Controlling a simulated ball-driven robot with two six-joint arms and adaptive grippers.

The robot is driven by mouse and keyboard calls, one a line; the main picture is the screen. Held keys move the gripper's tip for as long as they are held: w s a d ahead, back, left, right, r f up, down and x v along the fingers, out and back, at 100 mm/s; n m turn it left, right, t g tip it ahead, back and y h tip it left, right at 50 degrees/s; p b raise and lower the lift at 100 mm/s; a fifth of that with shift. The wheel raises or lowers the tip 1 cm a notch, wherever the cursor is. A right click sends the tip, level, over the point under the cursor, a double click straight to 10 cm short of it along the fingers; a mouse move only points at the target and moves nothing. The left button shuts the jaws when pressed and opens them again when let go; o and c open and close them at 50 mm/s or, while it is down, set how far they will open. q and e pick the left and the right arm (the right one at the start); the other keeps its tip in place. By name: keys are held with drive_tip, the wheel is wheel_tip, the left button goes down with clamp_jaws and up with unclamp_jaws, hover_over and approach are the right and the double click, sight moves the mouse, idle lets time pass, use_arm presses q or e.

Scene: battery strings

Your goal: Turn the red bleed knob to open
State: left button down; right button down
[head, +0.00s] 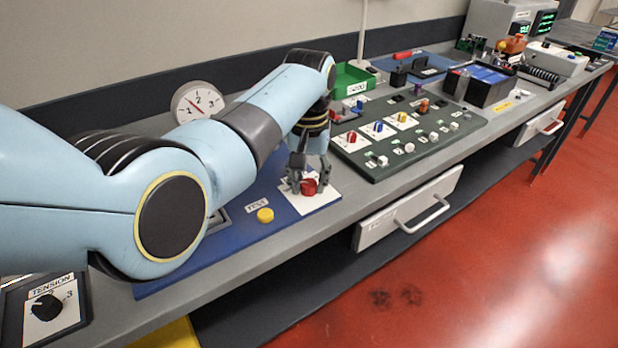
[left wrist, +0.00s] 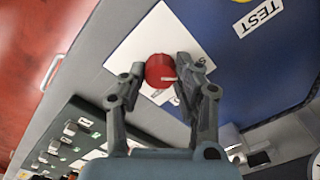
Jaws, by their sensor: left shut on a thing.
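The red bleed knob (head: 309,187) stands on a white plate (head: 322,201) on the blue panel (head: 240,243). My left gripper (head: 309,184) reaches down over the plate, with its fingers around the knob. In the left wrist view the round red knob (left wrist: 160,71) sits between the two fingertips (left wrist: 160,75), and a pale mark shows near its lower right edge. The left gripper is shut on the knob. Lettering on the white plate (left wrist: 138,45) is partly hidden by a finger, so I cannot read the knob's setting. My right gripper is not in view.
A yellow TEST button (head: 265,215) is on the blue panel, left of the knob. A dark green board (head: 400,158) with several coloured switches lies to the right. A numbered dial gauge (head: 196,103) stands behind my arm. An open drawer (head: 410,208) juts from the bench front.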

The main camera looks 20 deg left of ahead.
use_arm(q)
drive_tip(key=m+p, duration=0.2)
drive_tip(key=m, duration=0.1)
drive_tip(key=shift+r+p, duration=0.2)
drive_tip(key=shift+p, duration=0.2)
drive_tip(key=m+p, duration=0.2)
drive_tip(key=m, duration=0.2)
drive_tip(key=shift+m, duration=0.3)
drive_tip(key=m+p, duration=0.2)
drive_tip(key=m, duration=0.3)
drive_tip(key=shift+f, duration=0.1)
drive_tip(key=m+p, duration=0.1)
drive_tip(key=m, duration=0.4)
drive_tip(key=shift+w, duration=0.1)
drive_tip(key=c, duration=0.9)
unclamp_jaws()
drive_tip(key=shift+f, duration=0.1)
drive_tip(key=shift+c, duration=0.2)
